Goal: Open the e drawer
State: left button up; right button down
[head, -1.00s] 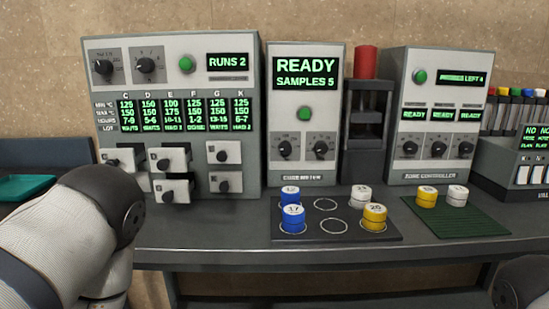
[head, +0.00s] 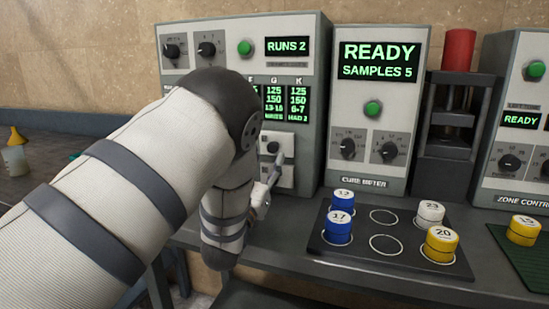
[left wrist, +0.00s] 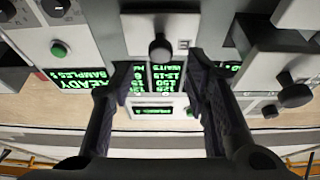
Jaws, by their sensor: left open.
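In the left wrist view, a pale drawer front marked E carries a dark round knob (left wrist: 160,48). My left gripper (left wrist: 152,92) is open, its two dark fingers apart on either side of the line to this knob. The knob appears just past the fingertips; I cannot tell whether they touch the drawer. In the head view my left gripper (head: 270,180) is partly visible at the drawer cabinet (head: 318,70). My left arm hides the e drawer there. My right gripper is not in view.
Neighbouring drawer knobs (left wrist: 295,94) stand out close to the fingers. In the head view a right-column drawer (head: 270,143) is close by. The cube meter (head: 372,150) stands right of the cabinet. A dark mat (head: 384,243) holds blue, white and yellow cylinders.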

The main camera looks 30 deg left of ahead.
aim_at(272, 150)
pick_arm(q)
jog(key=shift+w+a, duration=0.2)
jog(key=shift+w, duration=0.45)
jog(key=shift+w+a, duration=0.15)
jog(key=shift+w, duration=0.45)
jog(key=shift+w+a+r, duration=0.1)
jog(key=shift+w+r, duration=0.2)
jog(key=shift+w, duration=0.05)
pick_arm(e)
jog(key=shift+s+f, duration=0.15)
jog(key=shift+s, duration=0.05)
pick_arm(q)
grip_shut()
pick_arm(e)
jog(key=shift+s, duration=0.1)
